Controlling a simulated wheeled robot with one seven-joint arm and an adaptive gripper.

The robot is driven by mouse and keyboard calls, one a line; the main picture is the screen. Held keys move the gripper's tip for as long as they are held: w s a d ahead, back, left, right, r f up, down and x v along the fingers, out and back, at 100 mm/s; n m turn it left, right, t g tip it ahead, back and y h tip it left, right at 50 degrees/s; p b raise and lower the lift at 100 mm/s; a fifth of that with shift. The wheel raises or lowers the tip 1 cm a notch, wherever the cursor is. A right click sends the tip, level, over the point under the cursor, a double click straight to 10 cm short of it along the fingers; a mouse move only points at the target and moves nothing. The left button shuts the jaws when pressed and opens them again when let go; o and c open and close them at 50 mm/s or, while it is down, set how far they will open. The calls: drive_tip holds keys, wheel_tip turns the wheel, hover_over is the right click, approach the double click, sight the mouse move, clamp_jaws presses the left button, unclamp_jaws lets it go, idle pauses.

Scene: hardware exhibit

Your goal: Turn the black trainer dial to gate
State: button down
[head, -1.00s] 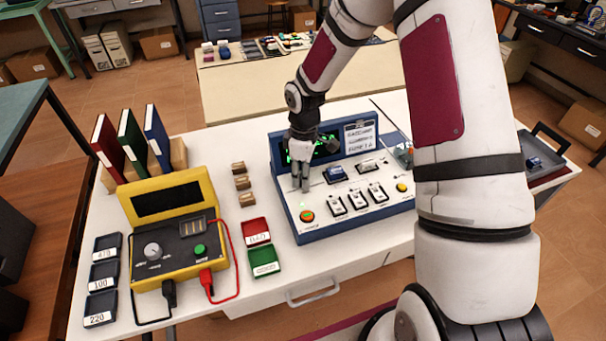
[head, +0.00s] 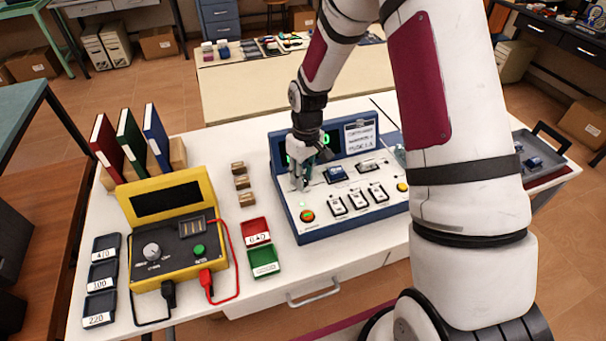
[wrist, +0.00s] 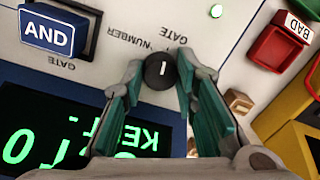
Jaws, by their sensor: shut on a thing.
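The black dial (wrist: 158,71) on the blue and white trainer (head: 340,213) sits between my fingertips in the wrist view. A short white mark on it stands nearly vertical in that view. My gripper (wrist: 160,60) is shut on the dial, one finger on each side; it also shows in the head view (head: 299,186), at the trainer's left part, where it hides the dial. Upside-down "GATE NUMBER" print lies beside the dial. The trainer's green-lit display (wrist: 75,135) is partly covered by my gripper and is only partly readable.
A blue "AND" block (wrist: 50,33) sits on the panel near the dial. The yellow meter (head: 175,225) and the red (head: 256,232) and green (head: 264,261) trays stand left of the trainer.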

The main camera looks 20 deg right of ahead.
sight(306, 177)
drive_tip(key=shift+m, duration=1.1)
drive_tip(key=c, duration=1.3)
unclamp_jaws()
drive_tip(key=shift+d+r, duration=0.2)
drive_tip(key=shift+r, duration=2.8)
drive_tip(key=shift+d+r, duration=0.15)
drive_tip(key=shift+r, duration=2.85)
